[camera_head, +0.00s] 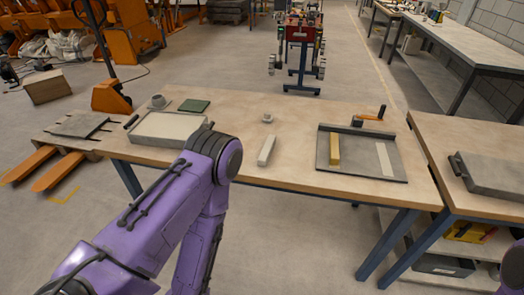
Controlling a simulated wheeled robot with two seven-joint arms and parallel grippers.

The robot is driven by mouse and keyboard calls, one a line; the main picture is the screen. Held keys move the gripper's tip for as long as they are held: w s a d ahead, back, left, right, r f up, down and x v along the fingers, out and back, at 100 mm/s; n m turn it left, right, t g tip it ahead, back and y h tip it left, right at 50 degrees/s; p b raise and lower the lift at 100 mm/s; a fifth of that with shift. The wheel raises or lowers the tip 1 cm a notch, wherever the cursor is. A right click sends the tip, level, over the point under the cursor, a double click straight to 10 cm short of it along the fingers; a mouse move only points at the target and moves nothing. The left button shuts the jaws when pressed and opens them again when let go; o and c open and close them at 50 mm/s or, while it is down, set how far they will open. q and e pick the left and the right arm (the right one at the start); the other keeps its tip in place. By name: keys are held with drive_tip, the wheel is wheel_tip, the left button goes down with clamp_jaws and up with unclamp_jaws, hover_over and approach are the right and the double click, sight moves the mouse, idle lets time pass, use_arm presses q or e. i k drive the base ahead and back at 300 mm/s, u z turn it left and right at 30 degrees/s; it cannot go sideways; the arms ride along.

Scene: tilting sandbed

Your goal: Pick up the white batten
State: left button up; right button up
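A white batten (267,150) lies on the wooden table (285,115), near the middle of its front half, with clear tabletop around it. A dark grey tray (360,167) stands to its right. In that tray a yellowish batten (335,149) lies on the left, and a flat pale strip (384,159) shows on the right; I cannot tell if the strip is a piece or a marking. My purple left arm bends at the table's front edge, left of the white batten. Neither gripper shows in the view; only a bit of my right arm shows at the lower right edge.
A shallow pale-filled tray (166,127) lies behind my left arm, near a grey cup (158,101) and a green pad (194,106). A small round item (267,118) stands behind the batten. An orange-handled tool (371,116) lies behind the dark tray. Another table stands at right.

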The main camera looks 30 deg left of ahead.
sight(264, 157)
drive_tip(key=u, duration=0.55)
drive_tip(key=i, duration=1.1)
drive_tip(key=u, duration=0.45)
